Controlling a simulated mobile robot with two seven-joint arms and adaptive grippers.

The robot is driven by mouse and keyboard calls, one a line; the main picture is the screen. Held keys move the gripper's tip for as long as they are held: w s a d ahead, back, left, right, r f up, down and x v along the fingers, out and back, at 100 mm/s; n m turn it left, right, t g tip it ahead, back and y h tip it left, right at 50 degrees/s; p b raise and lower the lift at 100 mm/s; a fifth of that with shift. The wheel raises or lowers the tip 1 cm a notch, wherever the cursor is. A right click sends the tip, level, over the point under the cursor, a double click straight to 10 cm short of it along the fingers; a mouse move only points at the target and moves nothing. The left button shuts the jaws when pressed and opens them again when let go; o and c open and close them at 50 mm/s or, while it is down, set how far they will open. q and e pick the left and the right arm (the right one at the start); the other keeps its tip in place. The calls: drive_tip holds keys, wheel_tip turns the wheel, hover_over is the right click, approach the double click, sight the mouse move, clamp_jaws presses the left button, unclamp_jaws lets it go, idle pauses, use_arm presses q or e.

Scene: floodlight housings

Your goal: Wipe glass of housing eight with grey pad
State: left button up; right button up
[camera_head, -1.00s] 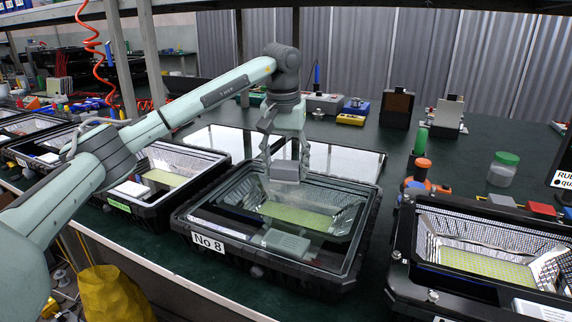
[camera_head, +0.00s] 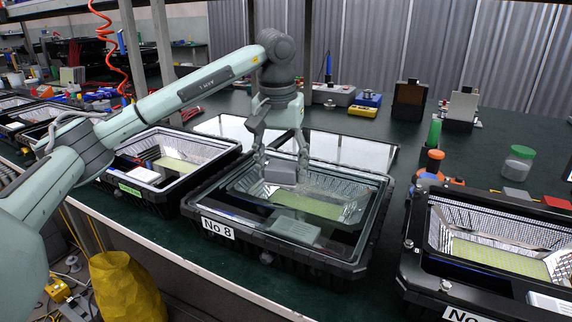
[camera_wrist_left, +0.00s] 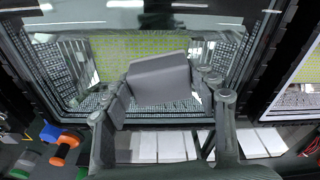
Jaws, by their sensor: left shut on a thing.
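Housing eight (camera_head: 215,243), a black frame with a "No 8" label at its front left corner, lies on the dark green bench with its glass facing up. My left gripper (camera_head: 281,165) is over the back middle part of the glass, shut on the grey pad (camera_head: 280,175). In the left wrist view the grey pad (camera_wrist_left: 160,82) sits between the fingers (camera_wrist_left: 165,95), above the glass. I cannot tell whether the pad touches the glass. A yellow-green LED panel (camera_head: 305,206) shows through the glass. My right gripper is not in view.
Another housing (camera_head: 160,200) stands close on the left and one more (camera_head: 480,285) on the right. Behind housing eight lies a pale reflective panel (camera_head: 350,150). Orange and green-topped items (camera_head: 433,160) and a green-lidded jar (camera_head: 517,163) stand to the right.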

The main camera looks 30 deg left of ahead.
sight(296, 162)
use_arm(q)
drive_tip(key=shift+s+d+b, duration=0.1)
drive_tip(key=shift+s+b, duration=0.3)
drive_tip(key=shift+s, duration=1.6)
drive_tip(key=shift+d, duration=0.9)
drive_tip(key=shift+w+a+p, duration=0.1)
drive_tip(key=shift+w+p, duration=0.55)
drive_tip(key=shift+w, duration=1.35)
drive_tip(key=shift+w+r+p, duration=0.1)
drive_tip(key=shift+w+p, duration=0.55)
drive_tip(key=shift+w, duration=0.95)
drive_tip(key=shift+w+a+f, duration=0.1)
drive_tip(key=shift+w, duration=0.95)
drive_tip(key=shift+w+a+f, duration=0.1)
drive_tip(key=shift+w, duration=0.95)
drive_tip(key=shift+d, duration=0.95)
drive_tip(key=shift+s+r, duration=0.2)
drive_tip(key=shift+s, duration=1.65)
drive_tip(key=shift+s+d+f+b, duration=0.1)
drive_tip(key=shift+s+b, duration=0.3)
drive_tip(key=shift+s, duration=0.8)
drive_tip(key=shift+s+d+f+b, duration=0.1)
drive_tip(key=shift+s+b, duration=0.25)
drive_tip(key=shift+s, duration=0.8)
drive_tip(key=shift+s+d+b, duration=0.1)
drive_tip(key=shift+s+b, duration=0.2)
drive_tip(key=shift+s, duration=1.1)
drive_tip(key=shift+r, duration=0.2)
